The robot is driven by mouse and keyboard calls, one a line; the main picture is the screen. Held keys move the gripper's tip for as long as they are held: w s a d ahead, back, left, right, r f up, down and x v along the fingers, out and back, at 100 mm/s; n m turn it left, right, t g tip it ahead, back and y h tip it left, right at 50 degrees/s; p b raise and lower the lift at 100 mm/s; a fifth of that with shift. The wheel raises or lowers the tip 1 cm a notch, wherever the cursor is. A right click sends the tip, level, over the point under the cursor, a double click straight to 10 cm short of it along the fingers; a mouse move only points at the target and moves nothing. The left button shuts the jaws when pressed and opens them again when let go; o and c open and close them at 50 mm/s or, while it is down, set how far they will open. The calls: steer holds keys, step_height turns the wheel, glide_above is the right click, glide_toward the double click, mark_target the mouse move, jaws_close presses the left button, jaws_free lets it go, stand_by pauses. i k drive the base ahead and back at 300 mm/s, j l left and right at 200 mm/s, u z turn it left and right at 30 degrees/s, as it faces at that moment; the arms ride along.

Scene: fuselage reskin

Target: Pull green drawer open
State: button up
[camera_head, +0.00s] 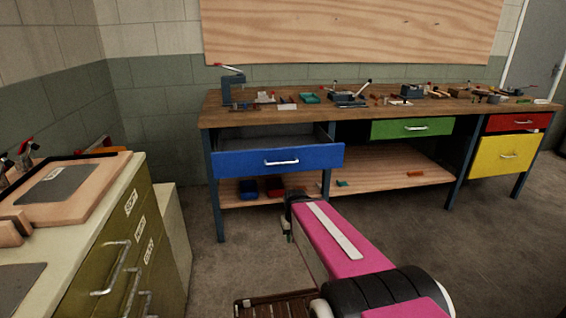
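The green drawer (412,127) sits under the workbench top, right of the middle, with a pale bar handle (416,128) on its front. It looks shut, its front about level with the bench frame. My pink arm reaches from the bottom right toward the middle. Its dark end, with my gripper (289,222), is low in front of the bench, below the blue drawer and left of the green drawer, well apart from its handle. The fingers are small and partly hidden by the arm, so their opening cannot be made out.
The blue drawer (278,161) stands pulled out at the left of the bench (225,117). An olive cabinet (110,245) stands at the left. The floor (415,225) before the bench is clear.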

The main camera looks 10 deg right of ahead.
mark_target(381, 129)
steer(key=z, duration=1.35)
